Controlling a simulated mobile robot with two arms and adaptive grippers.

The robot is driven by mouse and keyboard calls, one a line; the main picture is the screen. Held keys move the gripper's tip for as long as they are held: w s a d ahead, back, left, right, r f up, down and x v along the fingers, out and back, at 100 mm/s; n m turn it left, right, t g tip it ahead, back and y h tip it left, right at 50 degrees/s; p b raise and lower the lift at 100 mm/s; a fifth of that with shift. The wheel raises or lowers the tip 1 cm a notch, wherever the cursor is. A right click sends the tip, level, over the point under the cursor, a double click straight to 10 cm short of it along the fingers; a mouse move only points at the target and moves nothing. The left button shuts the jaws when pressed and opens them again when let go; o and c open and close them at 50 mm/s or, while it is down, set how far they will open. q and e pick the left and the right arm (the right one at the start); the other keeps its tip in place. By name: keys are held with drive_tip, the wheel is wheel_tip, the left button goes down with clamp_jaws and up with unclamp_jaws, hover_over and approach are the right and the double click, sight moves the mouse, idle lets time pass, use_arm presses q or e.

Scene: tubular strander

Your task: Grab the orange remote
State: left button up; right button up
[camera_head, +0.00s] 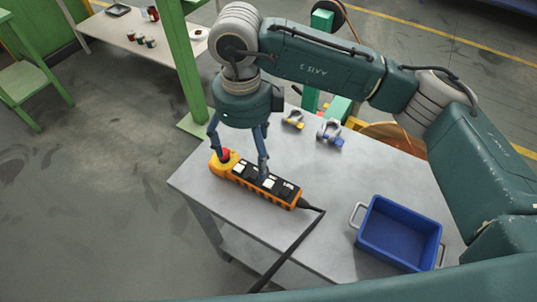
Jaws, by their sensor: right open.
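The orange remote (258,183) lies on the grey metal table (350,190), near its left corner. It has black and white buttons along its top and a red knob on a yellow end. A black cable leaves its right end and runs over the table's front edge. My right gripper (240,165) is over the remote, pointing down, with its fingers spread and open. One finger is by the red-knob end and another reaches to the middle of the remote. I cannot tell whether the fingers touch it. My left gripper is not in view.
A blue bin (399,234) with grey handles stands on the right of the table. Two shackles, one with yellow (293,119) and one with blue (330,133), lie at the back. A green post (182,70) rises behind the table. The table's middle is clear.

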sight(250, 175)
drive_tip(key=shift+f, duration=0.45)
drive_tip(key=f, duration=0.1)
drive_tip(key=f+p, duration=0.1)
drive_tip(key=s+f, duration=0.1)
drive_tip(key=shift+a+f, duration=0.2)
drive_tip(key=shift+a, duration=0.15)
drive_tip(key=shift+w+d+f, duration=0.1)
drive_tip(key=shift+w+f, duration=0.05)
drive_tip(key=shift+f, duration=0.2)
drive_tip(key=shift+w+d+f+p, duration=0.1)
drive_tip(key=shift+f+p, duration=0.2)
drive_tip(key=shift+p, duration=0.2)
wheel_tip(250, 175, down, 4)
drive_tip(key=shift+r+p, duration=0.25)
drive_tip(key=shift+p, duration=0.7)
drive_tip(key=shift+f, duration=0.4)
drive_tip(key=shift+w+d+f, duration=0.1)
drive_tip(key=shift+f, duration=0.1)
drive_tip(key=c, duration=1.2)
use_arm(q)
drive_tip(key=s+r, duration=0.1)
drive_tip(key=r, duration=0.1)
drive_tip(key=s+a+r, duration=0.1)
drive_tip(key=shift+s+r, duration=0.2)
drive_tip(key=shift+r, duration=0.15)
use_arm(e)
drive_tip(key=c, duration=0.5)
